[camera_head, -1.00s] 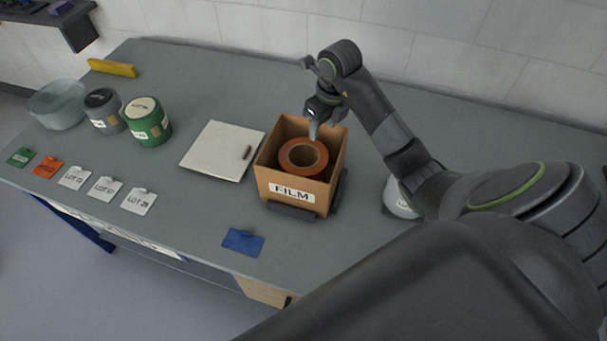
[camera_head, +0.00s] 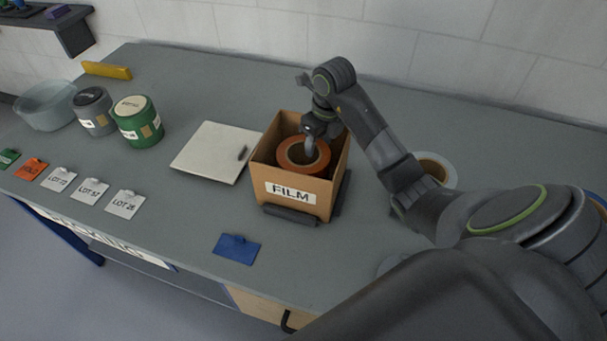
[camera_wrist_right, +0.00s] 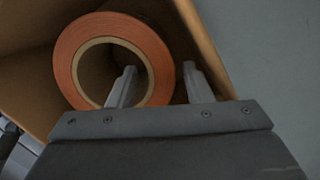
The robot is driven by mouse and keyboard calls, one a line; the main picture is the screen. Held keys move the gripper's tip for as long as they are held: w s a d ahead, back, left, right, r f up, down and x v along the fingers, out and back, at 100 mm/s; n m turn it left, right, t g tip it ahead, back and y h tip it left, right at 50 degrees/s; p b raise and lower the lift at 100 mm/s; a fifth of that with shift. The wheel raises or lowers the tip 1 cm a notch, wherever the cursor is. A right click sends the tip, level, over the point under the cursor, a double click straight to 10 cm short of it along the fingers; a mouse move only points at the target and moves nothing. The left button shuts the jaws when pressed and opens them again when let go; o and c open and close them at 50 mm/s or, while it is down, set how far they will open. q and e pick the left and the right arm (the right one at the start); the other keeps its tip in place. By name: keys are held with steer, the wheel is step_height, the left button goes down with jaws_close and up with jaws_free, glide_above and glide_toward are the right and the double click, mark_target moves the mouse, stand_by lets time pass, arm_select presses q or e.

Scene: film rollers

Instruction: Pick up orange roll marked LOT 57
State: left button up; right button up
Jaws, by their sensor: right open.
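An orange roll (camera_head: 289,151) with a pale core sits inside a cardboard box (camera_head: 293,193) labelled FILM; no lot marking on it is readable. My right gripper (camera_head: 309,150) reaches down into the box at the roll's far right edge. In the right wrist view the roll (camera_wrist_right: 68,62) lies in the box, and my right gripper (camera_wrist_right: 158,72) is open. One finger shows over the roll's core opening and the other outside its rim, with the roll's wall between them in the picture. Whether they touch it I cannot tell. My left gripper is not in view.
A white roll (camera_head: 447,166) stands right of the box, partly behind my arm. Tags line the front edge; a blue card (camera_head: 237,248) lies in front.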

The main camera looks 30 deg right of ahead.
steer(key=shift+w+a+f+p, duration=0.1)
steer(key=shift+f+p, duration=0.4)
steer(key=shift+f, duration=0.2)
steer(key=shift+w+f, duration=0.1)
steer(key=shift+f, duration=0.4)
steer(key=shift+c, duration=0.4)
jaws_close()
steer(key=shift+r, duration=0.1)
